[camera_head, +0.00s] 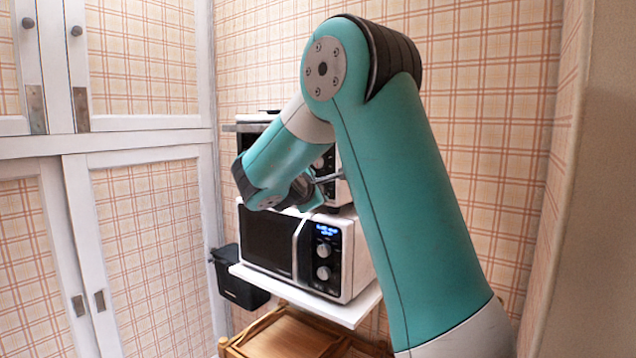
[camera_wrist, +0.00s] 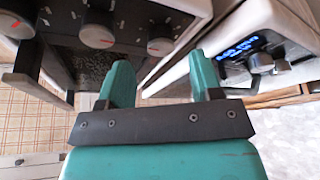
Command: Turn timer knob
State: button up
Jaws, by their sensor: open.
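A small oven (camera_head: 330,190) stands on top of a white microwave (camera_head: 350,245), partly hidden behind my arm. In the wrist view, the oven's dark panel shows three round grey knobs: one at the left edge (camera_wrist: 15,22), one in the middle (camera_wrist: 97,35), and one nearest my fingers (camera_wrist: 160,47). I cannot read their labels, so I cannot tell which is the timer. My gripper (camera_wrist: 162,80) is open and empty, its two teal fingers close to the panel. Contact with a knob cannot be made out. In the head view, my gripper (camera_head: 318,193) is near the oven's front.
The microwave has a blue lit display (camera_head: 326,230) and two knobs (camera_head: 323,262). It stands on a white shelf (camera_head: 345,312) above a wooden stand (camera_head: 285,335). A black bin (camera_head: 238,290) is at left, beside white cabinets (camera_head: 140,145). A wall is close at right.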

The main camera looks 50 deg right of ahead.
jog(key=shift+p+x, duration=0.45)
jog(key=shift+x, duration=1.55)
jog(key=c, duration=0.9)
jog(key=shift+f, duration=0.1)
jog(key=shift+f+b, duration=0.1)
jog(key=shift+b, duration=0.35)
jog(key=shift+w+f+m+t+h+b, duration=0.15)
jog(key=shift+m+h+b, duration=0.9)
jog(key=shift+m+b, duration=2.8)
jog(key=shift+s+f+m+t+h+b, duration=0.2)
jog(key=shift+m+h+b, duration=1.4)
jog(key=shift+b, duration=3.95)
jog(key=shift+w+f+m+g+h+b, duration=0.1)
jog(key=shift+w+f+m+h+b, duration=0.25)
jog(key=shift+m+b, duration=3.8)
jog(key=shift+s+r+n+b, duration=0.15)
jog(key=shift+n+b, duration=0.25)
jog(key=shift+b, duration=0.2)
